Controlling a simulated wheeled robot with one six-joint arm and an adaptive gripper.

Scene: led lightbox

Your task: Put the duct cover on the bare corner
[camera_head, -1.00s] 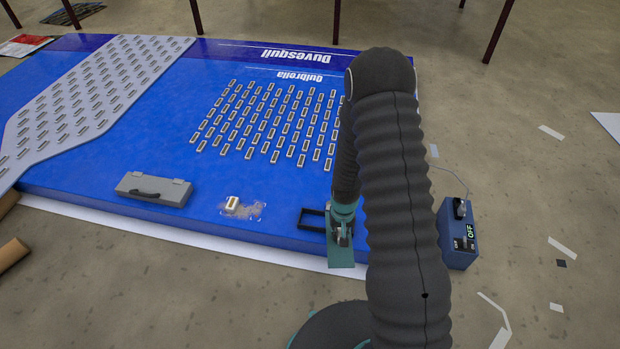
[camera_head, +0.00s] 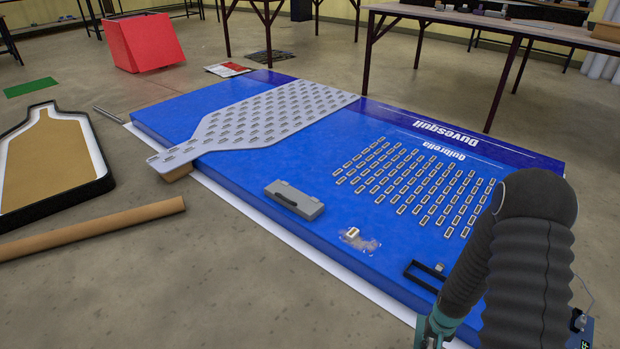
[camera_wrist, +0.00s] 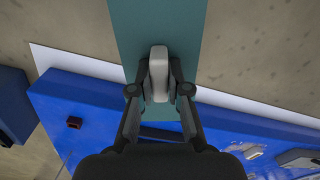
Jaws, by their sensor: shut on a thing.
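My gripper (camera_wrist: 159,92) is shut on a light grey block (camera_wrist: 158,68) with rounded edges. A flat teal plate (camera_wrist: 188,40) lies directly behind the block; I cannot tell whether they are one piece or which is the duct cover. The blue lightbox (camera_head: 330,235) lies flat on the floor. Its near edge also shows in the wrist view (camera_wrist: 100,105), beneath my gripper. A black rectangular frame (camera_head: 418,283) sits at its near edge, close to my arm. In the head view my fingers are cut off at the bottom. No corner can be confirmed as bare.
On the lightbox are a perforated grey panel (camera_head: 258,118), a grey case (camera_head: 294,199), rows of small modules and one module (camera_head: 352,232) on a pale smear. A cardboard tube (camera_head: 90,228) lies left. A table (camera_head: 470,22) stands behind. Bare floor lies in front.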

